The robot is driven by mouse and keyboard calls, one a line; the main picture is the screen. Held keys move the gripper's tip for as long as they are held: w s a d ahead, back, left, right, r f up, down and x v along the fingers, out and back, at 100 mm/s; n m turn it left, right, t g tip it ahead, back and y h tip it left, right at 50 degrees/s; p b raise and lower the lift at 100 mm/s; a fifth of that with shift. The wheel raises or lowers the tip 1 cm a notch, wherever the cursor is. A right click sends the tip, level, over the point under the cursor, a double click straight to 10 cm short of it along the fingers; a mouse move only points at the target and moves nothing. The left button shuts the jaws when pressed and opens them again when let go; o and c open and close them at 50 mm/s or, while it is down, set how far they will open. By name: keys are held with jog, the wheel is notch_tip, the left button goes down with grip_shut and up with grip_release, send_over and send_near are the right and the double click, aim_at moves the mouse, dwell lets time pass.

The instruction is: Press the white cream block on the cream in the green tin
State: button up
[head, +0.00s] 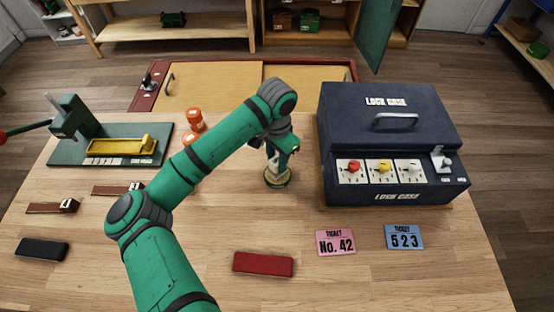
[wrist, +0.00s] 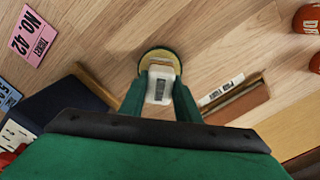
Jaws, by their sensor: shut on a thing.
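My gripper (wrist: 158,100) is shut on the white cream block (wrist: 160,85), which shows between the two green fingers in the wrist view. The green tin (wrist: 147,52) is round, with pale yellow cream inside, and stands on the table just at the far end of the block. In the head view my gripper (head: 274,168) points down over the tin (head: 277,180). The block overlaps the tin in both views. I cannot tell whether the block touches the cream, as the fingers and block hide part of the tin.
The dark blue lock case (head: 390,140) stands close to the right of the tin. Orange bottles (head: 195,120) stand to the left behind my arm. A red block (head: 263,263), a pink ticket (head: 336,242) and a blue ticket (head: 404,237) lie in front. A green press (head: 110,145) stands far left.

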aim_at(277, 160)
jog(key=shift+f, duration=0.6)
dwell(1.4)
jog(key=shift+r, duration=0.1)
jog(key=shift+r, duration=3.5)
